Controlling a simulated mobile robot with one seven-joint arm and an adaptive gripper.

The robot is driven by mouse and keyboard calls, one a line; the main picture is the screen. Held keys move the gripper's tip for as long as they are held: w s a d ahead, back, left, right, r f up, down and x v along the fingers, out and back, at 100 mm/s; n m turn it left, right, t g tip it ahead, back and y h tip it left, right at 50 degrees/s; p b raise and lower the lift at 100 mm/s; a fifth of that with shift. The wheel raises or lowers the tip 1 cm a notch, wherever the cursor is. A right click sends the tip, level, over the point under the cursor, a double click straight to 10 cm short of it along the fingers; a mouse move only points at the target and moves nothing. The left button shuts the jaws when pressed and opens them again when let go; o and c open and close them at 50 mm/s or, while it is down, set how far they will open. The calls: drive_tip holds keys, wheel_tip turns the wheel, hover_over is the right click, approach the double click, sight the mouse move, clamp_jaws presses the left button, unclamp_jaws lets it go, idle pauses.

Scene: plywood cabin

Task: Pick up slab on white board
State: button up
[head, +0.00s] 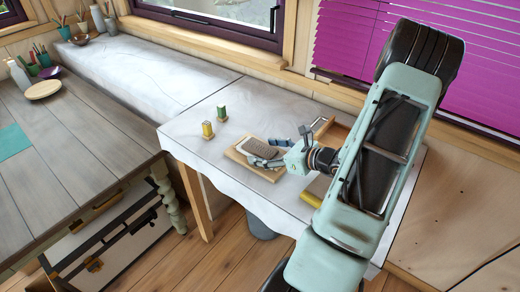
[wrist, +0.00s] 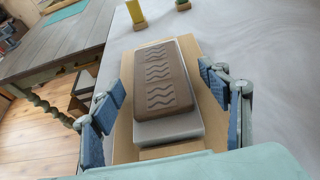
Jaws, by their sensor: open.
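The slab (wrist: 158,78) is brown with wavy grooves on top. It lies on a pale grey-white board (wrist: 172,128), which rests on a larger light wooden board (wrist: 123,142). In the head view the slab (head: 258,147) is small, on its wooden board (head: 238,156) near the table's front edge. My gripper (wrist: 162,85) is open, with one blue-padded finger on each side of the slab and visible gaps between. In the head view my gripper (head: 274,161) is over the slab's right end and partly hides it.
A yellow block (head: 207,130) and a green block (head: 221,113) stand on small bases beyond the slab. Blue items (head: 281,141), a wooden tray (head: 333,131) and a yellow roll (head: 311,199) lie right of it. The white table (head: 188,128) is clear at left.

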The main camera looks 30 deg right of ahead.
drive_tip(key=shift+w+a+f, duration=0.1)
drive_tip(key=shift+w, duration=0.15)
drive_tip(key=shift+c, duration=0.7)
drive_tip(key=c, duration=1.4)
